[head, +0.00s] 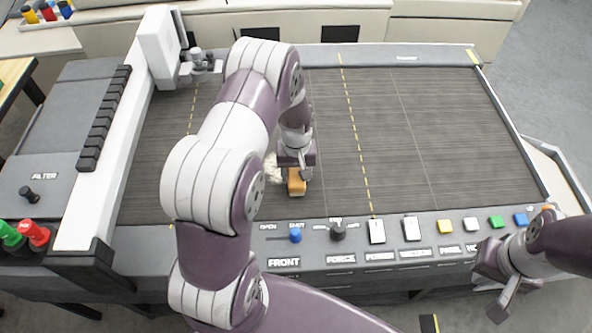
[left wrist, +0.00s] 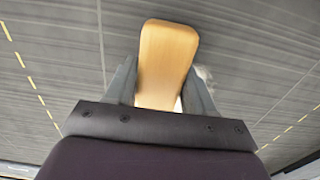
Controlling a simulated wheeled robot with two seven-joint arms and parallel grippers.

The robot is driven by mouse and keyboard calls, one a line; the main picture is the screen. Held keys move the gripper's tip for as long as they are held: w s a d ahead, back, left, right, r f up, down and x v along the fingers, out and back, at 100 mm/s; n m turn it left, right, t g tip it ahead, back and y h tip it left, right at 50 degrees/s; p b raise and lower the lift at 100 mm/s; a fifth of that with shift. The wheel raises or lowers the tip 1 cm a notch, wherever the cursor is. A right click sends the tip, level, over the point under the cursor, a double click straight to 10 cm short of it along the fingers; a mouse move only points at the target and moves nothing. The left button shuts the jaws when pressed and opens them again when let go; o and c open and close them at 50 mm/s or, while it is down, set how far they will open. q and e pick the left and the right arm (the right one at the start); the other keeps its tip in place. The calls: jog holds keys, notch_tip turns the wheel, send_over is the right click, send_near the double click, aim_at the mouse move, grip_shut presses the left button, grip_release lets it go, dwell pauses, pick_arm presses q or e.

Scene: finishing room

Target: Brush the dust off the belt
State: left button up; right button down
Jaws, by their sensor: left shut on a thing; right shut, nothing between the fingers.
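My left gripper (head: 297,170) is shut on a wooden brush (head: 296,183) over the front middle part of the grey belt (head: 420,150). In the left wrist view the brush's tan handle (left wrist: 165,60) stands between the two fingers. A pale patch (head: 273,168), bristles or dust, shows just left of the gripper; I cannot tell which. A whitish bit (left wrist: 205,74) also shows beside the right finger in the left wrist view. My left arm hides part of the belt. My right gripper (head: 500,290) is shut and empty, in front of the panel's right end.
A control panel (head: 330,262) with coloured buttons, a blue knob (head: 295,235) and a black knob (head: 338,231) runs along the belt's front. A white gantry (head: 125,120) crosses the belt's left side. The belt's right half is clear.

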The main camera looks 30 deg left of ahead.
pick_arm(q)
jog(key=shift+f, duration=0.3)
